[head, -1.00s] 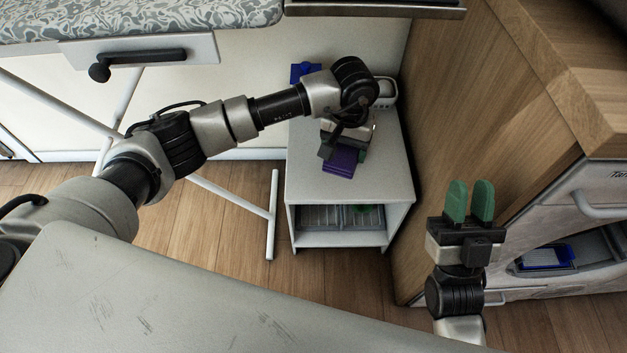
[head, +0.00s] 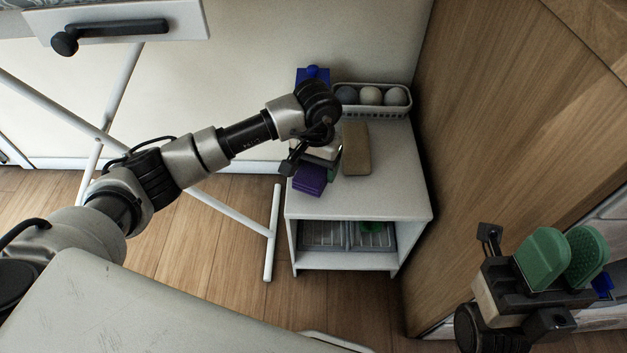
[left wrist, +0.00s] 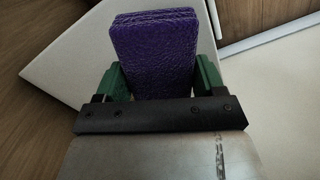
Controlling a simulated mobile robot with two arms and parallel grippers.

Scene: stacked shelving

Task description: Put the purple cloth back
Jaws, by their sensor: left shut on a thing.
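The purple cloth (head: 310,179), a folded block, is at the left front of the small white shelf unit's top (head: 385,190). My left gripper (head: 309,163) is shut on it. In the left wrist view the cloth (left wrist: 153,55) sits between the green fingers of my left gripper (left wrist: 155,82), with a white surface behind it. I cannot tell whether the cloth touches the top. Part of it is hidden by the gripper in the head view. My right gripper (head: 565,258) is at the lower right, empty, with a small gap between its green fingers.
A tan block (head: 356,150) lies close to the right of my left gripper. A basket of balls (head: 372,99) and a blue object (head: 312,77) stand at the back. Wire trays (head: 350,235) fill the lower shelf. A wooden panel (head: 480,130) rises on the right.

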